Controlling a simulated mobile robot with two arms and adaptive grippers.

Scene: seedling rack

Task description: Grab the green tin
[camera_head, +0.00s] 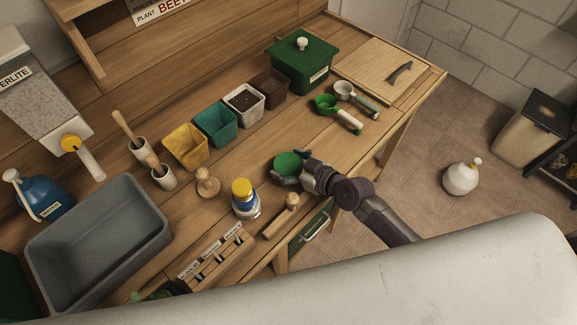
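A round green tin (288,163) is near the front middle of the workbench. My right gripper (292,171) reaches in from the lower right, with its dark fingers spread on either side of the tin. Part of the tin's side is hidden by the fingers. I cannot tell whether the fingers press on it or whether it is lifted off the bench. My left gripper is not in view.
A yellow-capped bottle (245,199), a wooden stamp (207,183) and a wooden-handled tool (283,216) are left of the tin. Several square pots, including a teal one (216,124), stand behind. Scoops (338,113) lie to the right. A grey tub (98,243) is far left.

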